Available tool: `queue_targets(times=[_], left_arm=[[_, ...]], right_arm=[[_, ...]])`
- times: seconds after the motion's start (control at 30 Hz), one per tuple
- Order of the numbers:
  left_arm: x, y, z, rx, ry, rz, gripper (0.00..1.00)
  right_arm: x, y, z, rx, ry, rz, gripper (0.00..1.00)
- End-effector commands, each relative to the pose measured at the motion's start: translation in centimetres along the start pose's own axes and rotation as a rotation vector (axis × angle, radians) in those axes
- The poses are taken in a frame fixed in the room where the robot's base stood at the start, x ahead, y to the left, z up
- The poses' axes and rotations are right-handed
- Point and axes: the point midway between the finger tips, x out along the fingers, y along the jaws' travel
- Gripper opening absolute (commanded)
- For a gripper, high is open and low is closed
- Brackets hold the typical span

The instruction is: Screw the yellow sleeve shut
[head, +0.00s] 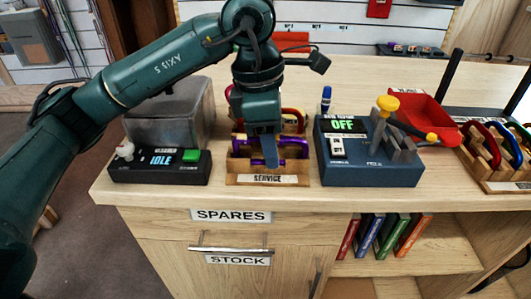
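My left gripper (270,160) points down over the wooden rack labelled SERVICE (235,176). Its blue-grey finger is in front of a purple carabiner (292,145) in the rack. I cannot tell whether it touches the carabiner, nor whether the fingers are open or shut. Behind, a red and yellowish loop (296,114) shows partly past the gripper. No yellow sleeve can be made out clearly; the gripper hides part of the rack. My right gripper is not in view.
Left of the rack are a box reading IDLE (160,167) and a clear bin (170,110). Right are a blue device reading OFF (365,165) with a yellow knob (388,103), a red tray (420,112) and a carabiner rack (492,165). The counter behind is mostly clear.

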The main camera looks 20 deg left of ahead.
Motion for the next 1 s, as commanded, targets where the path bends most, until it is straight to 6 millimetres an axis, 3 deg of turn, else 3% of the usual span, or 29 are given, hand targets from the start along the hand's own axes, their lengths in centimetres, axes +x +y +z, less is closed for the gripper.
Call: queue_targets(times=[0.03, 1.0], left_arm=[[0.0, 0.0, 0.0, 0.000, 0.000, 0.000, 0.40], [-0.1, -1.5, 0.0, 0.000, 0.000, 0.000, 0.40]], right_arm=[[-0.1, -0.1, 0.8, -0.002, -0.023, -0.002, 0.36], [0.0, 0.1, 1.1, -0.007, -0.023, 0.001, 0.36]])
